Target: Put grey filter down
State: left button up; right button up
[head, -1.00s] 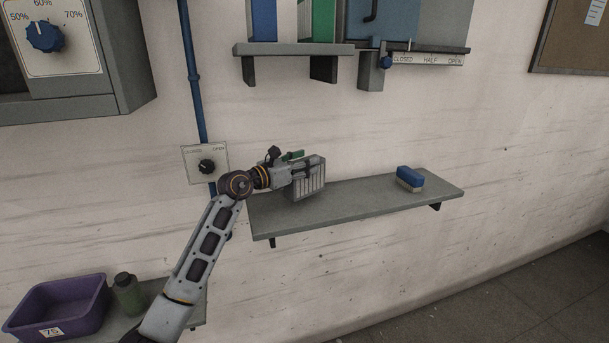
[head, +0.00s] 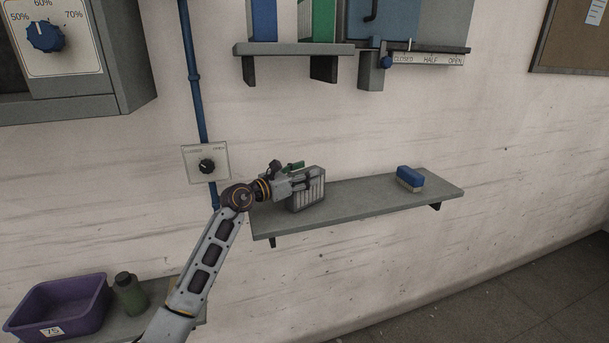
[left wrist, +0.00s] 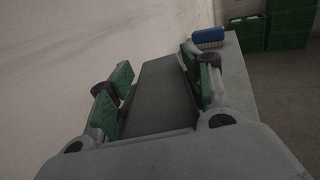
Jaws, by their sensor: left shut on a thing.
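The grey filter (head: 309,191) is a grey box with a pale slatted face, at the left part of the grey wall shelf (head: 370,204). My left gripper (head: 303,178) is shut on the filter near its top. The filter stands about upright, with its lower edge at the shelf top; I cannot tell if it bears fully on it. In the left wrist view the filter (left wrist: 163,92) sits between the green finger pads. My right gripper is not in view.
A blue and tan brush-like block (head: 410,179) lies on the shelf's right part, with free room between. A dial plate (head: 206,163) and blue pipe (head: 193,80) are left of the shelf. A purple bin (head: 58,306) and green bottle (head: 128,294) stand lower left.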

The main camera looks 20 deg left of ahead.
pick_arm(q)
jog(key=o, duration=1.5)
jog(key=shift+f, duration=0.1)
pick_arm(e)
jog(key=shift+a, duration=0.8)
pick_arm(q)
jog(key=shift+s+a, duration=0.3)
jog(key=shift+s, duration=0.1)
jog(key=v, duration=0.4)
jog(key=shift+b, duration=0.4)
jog(key=b+v, duration=0.1)
jog(key=v, duration=0.6)
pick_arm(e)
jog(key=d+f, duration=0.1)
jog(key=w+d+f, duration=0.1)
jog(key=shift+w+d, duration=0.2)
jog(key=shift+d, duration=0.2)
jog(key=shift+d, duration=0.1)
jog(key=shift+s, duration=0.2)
